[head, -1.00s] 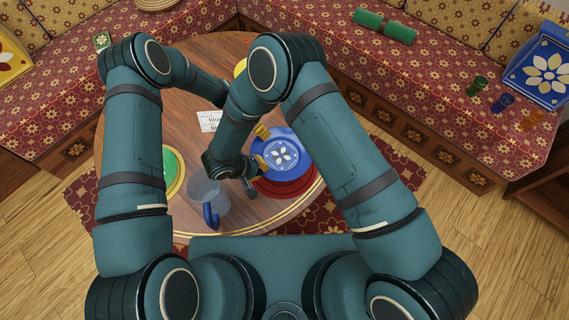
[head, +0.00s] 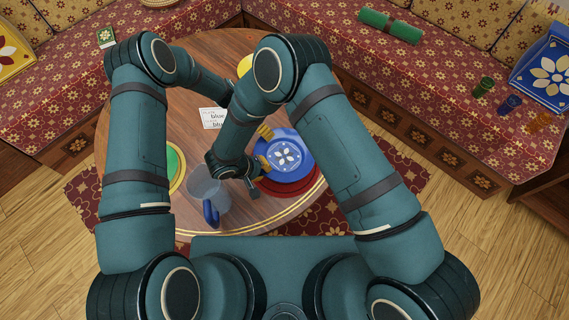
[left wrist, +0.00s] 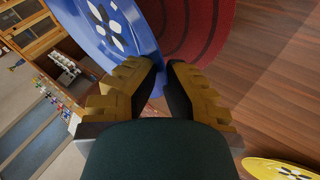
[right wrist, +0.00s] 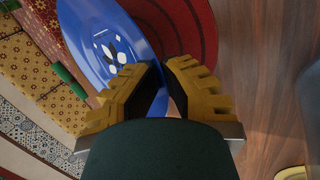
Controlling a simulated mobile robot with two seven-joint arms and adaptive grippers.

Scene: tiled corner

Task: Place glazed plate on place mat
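The glazed plate (head: 303,146) is blue with a white flower pattern. Both grippers pinch its left rim, and it appears raised above the red round place mat (head: 290,189), overlapping much of it. My left gripper (head: 270,133) is on the upper part of the rim; the rim shows between its fingers in the left wrist view (left wrist: 163,70). My right gripper (head: 265,162) is on the lower part; the rim also runs between its fingers in the right wrist view (right wrist: 165,66). The plate hides part of the mat. The gap beneath it is hard to judge.
A clear vessel with a blue handle (head: 211,212) stands near the table's front edge. A green plate (head: 173,163) lies at the left, partly behind my arm. A yellow dish (head: 244,66) is at the back. A card (head: 213,118) reading "blue" lies mid-table.

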